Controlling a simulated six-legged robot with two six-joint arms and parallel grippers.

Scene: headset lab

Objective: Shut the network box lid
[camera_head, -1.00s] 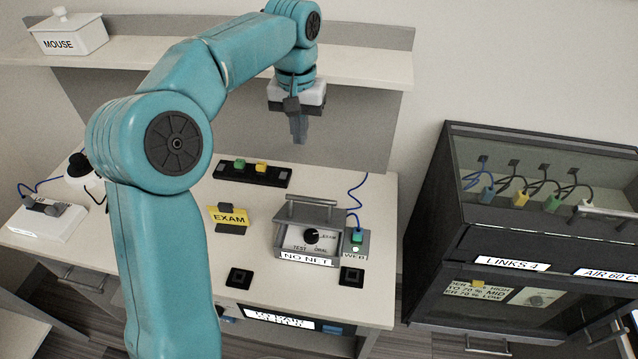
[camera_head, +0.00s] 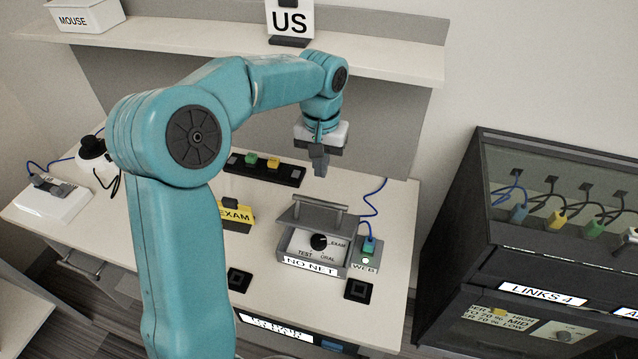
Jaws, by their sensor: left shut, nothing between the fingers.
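The grey network box (camera_head: 348,262) stands on the desk, with a "NO NET" label on its front. Its lid (camera_head: 311,217), with a bar handle, is raised at the back, so the panel with the black dial (camera_head: 319,242) and the words TEST, ORAL and EXAM is uncovered. My left gripper (camera_head: 320,172) is shut and empty, pointing down above and behind the lid, apart from it. My right gripper is not in view.
A yellow EXAM sign (camera_head: 237,214) is to the left. A black strip (camera_head: 291,176) lies behind. A dark glass-fronted cabinet (camera_head: 500,262) stands at the right. A shelf (camera_head: 390,62) hangs above.

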